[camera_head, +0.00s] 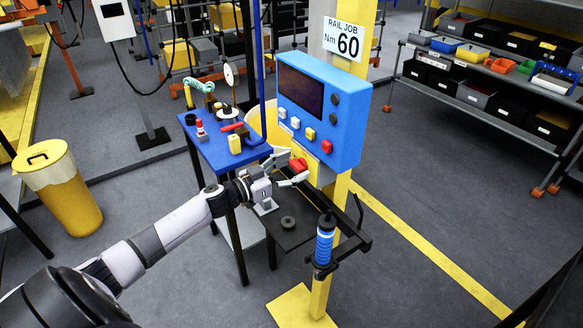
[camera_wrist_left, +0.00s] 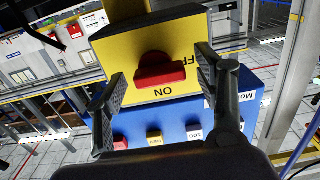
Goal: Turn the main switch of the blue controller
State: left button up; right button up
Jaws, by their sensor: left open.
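The blue controller (camera_head: 345,135) is mounted on a yellow post and has a dark screen and several buttons. It also shows upside down in the left wrist view (camera_wrist_left: 178,128). Its main switch is a red knob (camera_wrist_left: 160,70) on a yellow plate (camera_wrist_left: 112,55) marked ON and OFF. The knob looks wider than tall in the wrist view; which setting it points to is unclear. My left gripper (camera_wrist_left: 160,82) is open, one finger on each side of the knob with visible gaps. In the head view the left gripper (camera_head: 293,171) is below the controller's left side.
A blue table (camera_head: 215,152) with small tools stands left of the controller. A blue-handled tool (camera_head: 325,240) stands in front of the post. A yellow bin (camera_head: 62,190) is at the left, and shelves with boxes (camera_head: 478,92) are at the right. The grey floor right of the post is clear.

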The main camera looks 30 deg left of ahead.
pick_arm(q)
jog(key=shift+c, duration=0.5)
jog(key=c, duration=1.1)
jog(key=shift+o, duration=0.2)
